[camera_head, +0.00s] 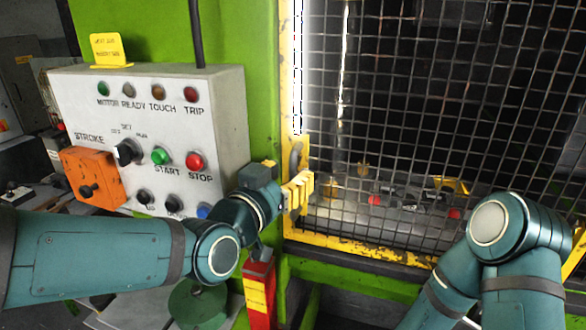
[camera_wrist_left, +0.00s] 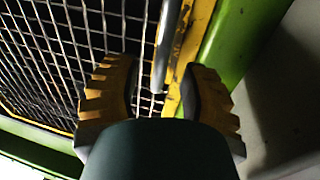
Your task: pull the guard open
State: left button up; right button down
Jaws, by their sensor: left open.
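The guard is a dark wire mesh in a worn yellow frame (camera_head: 345,248), standing shut against the green press frame. Its grey handle (camera_head: 295,153) is a vertical bar on the left edge of the guard. My left gripper (camera_head: 298,188), with yellow ridged fingers, is at the lower part of the handle. In the left wrist view the two fingers are spread apart, and the handle (camera_wrist_left: 164,48) shows between and beyond them. I cannot tell whether either finger touches it. My right arm is in front of the guard at the right; its gripper is hidden.
A grey control box (camera_head: 228,110) with buttons, lamps and an orange unit (camera_head: 92,178) stands to the left, close to my left arm. A red tag-like block (camera_head: 260,290) is below my left gripper. Green press posts border the guard.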

pick_arm(q)
jog(key=shift+x, duration=1.05)
pick_arm(e)
jog(key=shift+r, duration=0.15)
pick_arm(q)
grip_shut()
